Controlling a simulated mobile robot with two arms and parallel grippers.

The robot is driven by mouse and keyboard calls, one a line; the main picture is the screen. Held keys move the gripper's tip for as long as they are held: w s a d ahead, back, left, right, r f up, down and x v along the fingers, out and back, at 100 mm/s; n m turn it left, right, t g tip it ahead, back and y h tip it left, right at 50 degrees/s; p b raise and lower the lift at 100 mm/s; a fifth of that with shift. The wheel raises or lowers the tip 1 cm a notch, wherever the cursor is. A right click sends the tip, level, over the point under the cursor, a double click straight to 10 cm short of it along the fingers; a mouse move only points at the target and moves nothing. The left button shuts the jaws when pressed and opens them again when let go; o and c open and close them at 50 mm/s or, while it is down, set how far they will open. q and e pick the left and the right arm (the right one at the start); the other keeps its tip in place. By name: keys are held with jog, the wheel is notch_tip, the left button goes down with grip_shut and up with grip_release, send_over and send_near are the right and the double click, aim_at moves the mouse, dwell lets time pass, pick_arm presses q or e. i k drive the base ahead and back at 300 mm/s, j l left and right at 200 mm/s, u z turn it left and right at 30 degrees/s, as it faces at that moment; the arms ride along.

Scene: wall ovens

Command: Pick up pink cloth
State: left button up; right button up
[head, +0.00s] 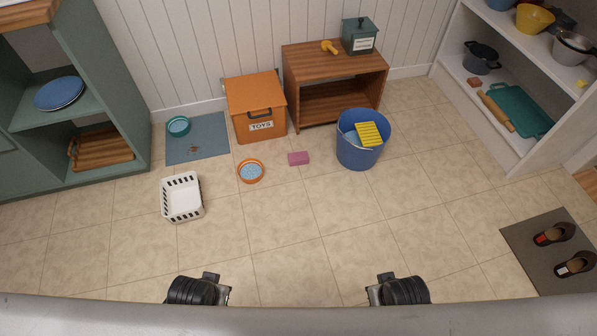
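A small pink folded cloth or sponge-like block (298,158) lies flat on the tiled floor, in front of the wooden shelf unit and left of the blue bucket. I cannot tell from its look whether it is cloth or sponge. Two dark ribbed parts of my arms show at the bottom edge, left and right of the middle, well short of the pink item. No gripper fingers show. Nothing covers the pink item.
A blue bucket (359,155) with a yellow item (369,134) in it, an orange toy box (254,116), an orange-rimmed bowl (250,171) and a white basket (182,195) stand nearby. A dark mat with shoes (530,250) lies right. The central floor is clear.

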aim_at(301, 158)
jog(key=i+l+z, duration=0.1)
jog(key=i+z, duration=0.3)
jog(key=i, duration=0.9)
